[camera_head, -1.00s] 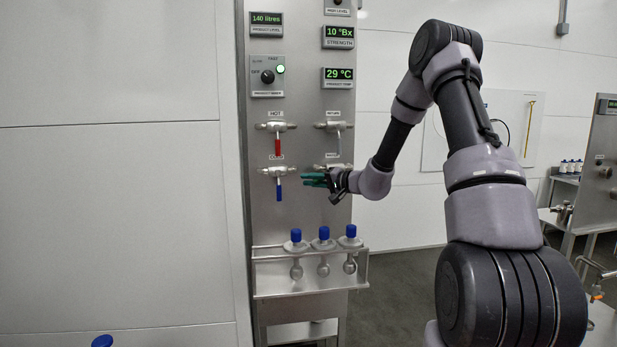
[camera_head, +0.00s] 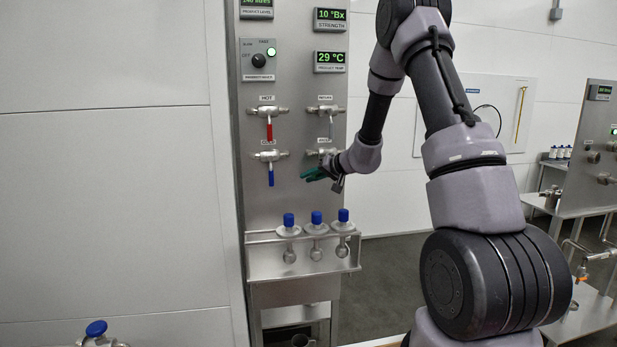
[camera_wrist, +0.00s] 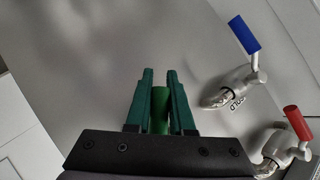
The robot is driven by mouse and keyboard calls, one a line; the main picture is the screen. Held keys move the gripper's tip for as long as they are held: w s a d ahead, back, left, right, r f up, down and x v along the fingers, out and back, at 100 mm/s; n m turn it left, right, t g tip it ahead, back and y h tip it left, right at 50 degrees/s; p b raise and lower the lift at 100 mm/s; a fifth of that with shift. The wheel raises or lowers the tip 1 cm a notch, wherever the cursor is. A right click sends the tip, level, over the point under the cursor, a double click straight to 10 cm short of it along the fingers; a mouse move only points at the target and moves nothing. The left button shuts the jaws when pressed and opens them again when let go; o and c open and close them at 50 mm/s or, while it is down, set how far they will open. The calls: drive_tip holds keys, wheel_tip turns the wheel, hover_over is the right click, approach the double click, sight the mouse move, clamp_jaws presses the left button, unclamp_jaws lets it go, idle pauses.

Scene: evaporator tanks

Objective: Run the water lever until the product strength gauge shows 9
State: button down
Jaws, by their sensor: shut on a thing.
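The strength gauge (camera_head: 330,19) on the steel panel reads 10 °Bx. My gripper (camera_head: 314,174) is at the lower right valve (camera_head: 326,152), under its small label, which I cannot read clearly. In the wrist view my gripper (camera_wrist: 160,75) is shut on a green lever handle (camera_wrist: 160,105), which shows between the two dark green fingers. The handle's pivot is hidden by my gripper.
The red hot lever (camera_head: 269,130), the blue cold lever (camera_head: 271,177) and the return valve (camera_head: 325,111) are close by. The product temperature gauge (camera_head: 330,61) reads 29 °C.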

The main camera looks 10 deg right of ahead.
idle(0.3)
drive_tip(key=c, duration=0.8)
unclamp_jaws()
drive_tip(key=v, duration=1)
drive_tip(key=shift+s+d+r, duration=0.1)
drive_tip(key=shift+s+d, duration=0.15)
drive_tip(key=shift+s, duration=0.05)
idle(5.2)
